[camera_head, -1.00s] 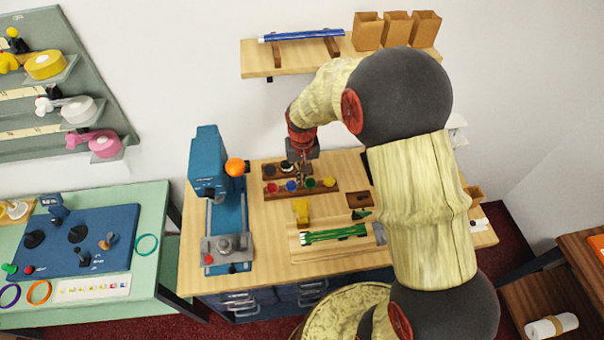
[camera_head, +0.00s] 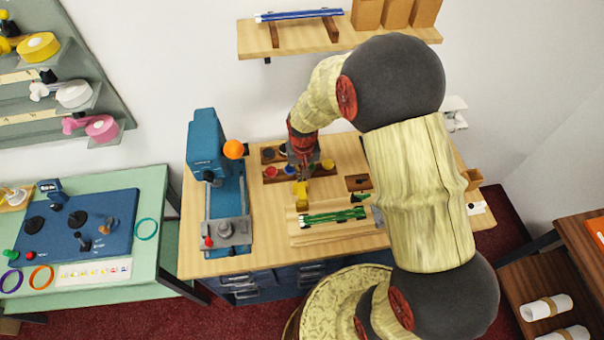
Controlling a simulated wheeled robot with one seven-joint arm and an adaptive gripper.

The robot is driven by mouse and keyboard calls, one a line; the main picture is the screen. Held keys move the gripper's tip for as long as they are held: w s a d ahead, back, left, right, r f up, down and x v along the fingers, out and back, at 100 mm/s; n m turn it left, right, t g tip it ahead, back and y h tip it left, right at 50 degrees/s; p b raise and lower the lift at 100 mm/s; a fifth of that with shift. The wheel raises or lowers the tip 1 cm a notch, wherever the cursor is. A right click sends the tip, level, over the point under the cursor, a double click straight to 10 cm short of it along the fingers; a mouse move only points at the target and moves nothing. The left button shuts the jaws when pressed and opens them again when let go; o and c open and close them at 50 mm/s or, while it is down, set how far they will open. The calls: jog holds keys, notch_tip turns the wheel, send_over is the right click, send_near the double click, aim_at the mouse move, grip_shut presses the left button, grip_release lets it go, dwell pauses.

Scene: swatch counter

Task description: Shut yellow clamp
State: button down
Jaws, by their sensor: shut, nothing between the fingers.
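A small yellow clamp (camera_head: 302,198) stands on the wooden counter, at the back edge of a pale wooden board (camera_head: 300,238). Its lever looks raised, but it is too small to be sure. My gripper (camera_head: 303,176) points down at the clamp's upper end, shut and empty. I cannot tell whether the fingertips touch the clamp. A green slatted piece (camera_head: 333,216) lies on the board in front of the clamp.
A rack with coloured round pots (camera_head: 328,165) stands just behind my gripper. A blue press (camera_head: 207,150) with an orange ball knob (camera_head: 233,149) stands to the left. A small brown block (camera_head: 358,182) lies to the right. A shelf (camera_head: 290,38) hangs above.

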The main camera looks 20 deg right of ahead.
jog(key=shift+s+a+r+t+b, duration=0.15)
jog(key=shift+s+r+t+b, duration=0.4)
jog(key=shift+t+b, duration=0.85)
